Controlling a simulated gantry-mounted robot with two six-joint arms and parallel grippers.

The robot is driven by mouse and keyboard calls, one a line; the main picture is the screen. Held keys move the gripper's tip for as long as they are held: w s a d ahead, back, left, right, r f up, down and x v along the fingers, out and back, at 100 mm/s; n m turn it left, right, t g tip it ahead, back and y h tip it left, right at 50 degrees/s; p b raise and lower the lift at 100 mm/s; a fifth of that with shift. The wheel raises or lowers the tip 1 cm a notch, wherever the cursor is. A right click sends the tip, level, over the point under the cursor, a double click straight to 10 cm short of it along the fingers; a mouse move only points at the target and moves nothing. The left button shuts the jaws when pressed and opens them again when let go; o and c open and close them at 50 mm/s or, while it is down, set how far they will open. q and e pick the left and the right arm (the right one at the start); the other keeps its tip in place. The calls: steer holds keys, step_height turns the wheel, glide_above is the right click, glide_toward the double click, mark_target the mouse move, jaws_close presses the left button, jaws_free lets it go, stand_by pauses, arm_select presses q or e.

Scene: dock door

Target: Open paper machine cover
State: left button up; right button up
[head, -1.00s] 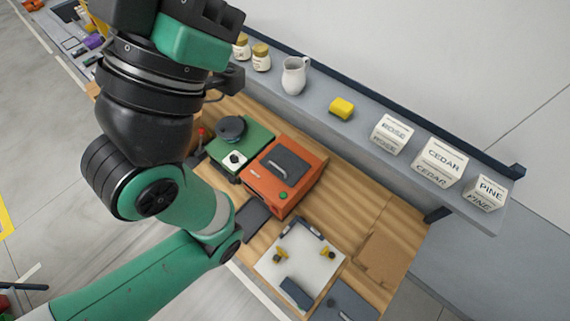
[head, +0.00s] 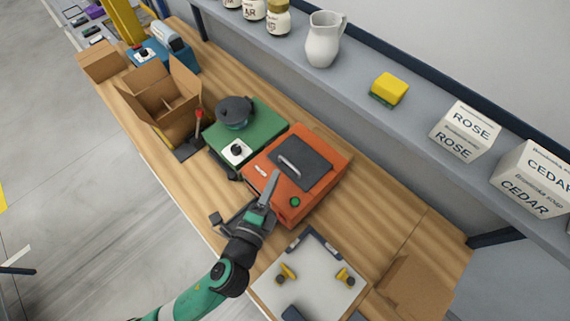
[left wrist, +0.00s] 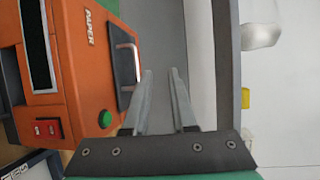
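The orange paper machine (head: 310,193) stands on the wooden bench. Its dark grey cover (head: 312,172) lies flat and closed on top, with a metal handle (head: 289,165). The left wrist view shows the machine's PAPER label, a green button (left wrist: 105,119) and the handle (left wrist: 130,64) at its left. My left gripper (head: 273,180) is at the machine's front edge, pointing toward the cover and short of the handle. Its two fingers (left wrist: 160,82) are apart with nothing between them, and the handle is to their left in the wrist view. My right gripper is not in view.
A green machine (head: 262,138) stands just left of the paper machine. A clipboard (head: 322,285) with yellow items lies to the right. A cardboard box (head: 150,110) is at the left. A shelf (head: 420,120) with a jug, sponge and soap boxes runs behind.

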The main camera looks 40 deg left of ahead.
arm_select(q)
glide_toward(289, 165)
steer(key=s, duration=0.1)
steer(key=shift+w+a+r+m+h, duration=0.1)
steer(key=shift+w+r+m+h, duration=0.05)
steer(key=shift+m+h, duration=0.2)
steer(key=x, duration=1.1)
steer(key=shift+w+a+b, duration=0.1)
steer(key=shift+b, duration=0.2)
jaws_close()
stand_by(0.4)
